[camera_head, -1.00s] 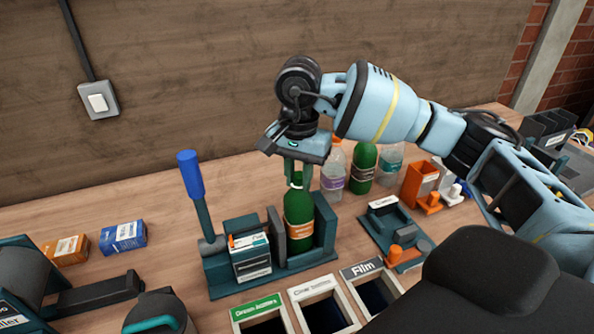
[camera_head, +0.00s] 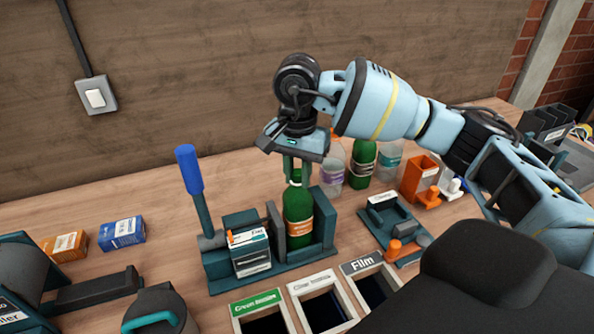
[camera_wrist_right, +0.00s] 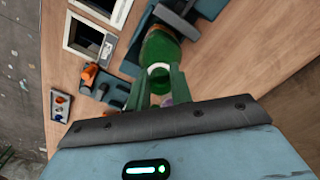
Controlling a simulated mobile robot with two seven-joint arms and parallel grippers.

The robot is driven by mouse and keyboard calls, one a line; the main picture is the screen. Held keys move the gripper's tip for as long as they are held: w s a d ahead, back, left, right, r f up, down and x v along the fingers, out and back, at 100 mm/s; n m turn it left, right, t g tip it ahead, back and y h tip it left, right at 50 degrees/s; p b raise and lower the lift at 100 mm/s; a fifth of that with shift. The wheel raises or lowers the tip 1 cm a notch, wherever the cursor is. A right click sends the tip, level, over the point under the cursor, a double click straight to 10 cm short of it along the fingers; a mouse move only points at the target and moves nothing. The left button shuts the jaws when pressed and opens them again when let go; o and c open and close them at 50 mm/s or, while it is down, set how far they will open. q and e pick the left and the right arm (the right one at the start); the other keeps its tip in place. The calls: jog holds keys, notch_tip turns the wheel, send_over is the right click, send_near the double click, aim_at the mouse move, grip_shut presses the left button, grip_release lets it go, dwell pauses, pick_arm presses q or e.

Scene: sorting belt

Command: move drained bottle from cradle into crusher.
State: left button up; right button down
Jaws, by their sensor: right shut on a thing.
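A green bottle (camera_head: 298,222) with an orange label stands upright between the dark plates of the teal lever press (camera_head: 270,278), which looks like the crusher. My right gripper (camera_head: 295,170) is above the bottle with its fingers shut on the neck. In the right wrist view the gripper (camera_wrist_right: 158,90) has the bottle's pale neck ring between its fingers, and the green body (camera_wrist_right: 166,48) lies beyond. A low teal stand (camera_head: 380,222), perhaps the cradle, is empty to the right. The bottle's base is hidden inside the press. My left gripper is not in view.
The press's blue lever (camera_head: 189,170) stands up at its left. Several bottles, including a green one (camera_head: 362,162), stand behind. An orange holder (camera_head: 420,180) is at right. Labelled bins (camera_head: 315,285) line the front. Two small boxes (camera_head: 122,233) lie at left.

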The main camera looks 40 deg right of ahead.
jog(key=shift+f, duration=0.55)
jog(key=c, duration=1.2)
grip_release()
jog(key=shift+o, duration=0.2)
notch_tip(320, 180, up, 8)
jog(key=shift+f+b, duration=0.1)
jog(key=shift+b, duration=0.2)
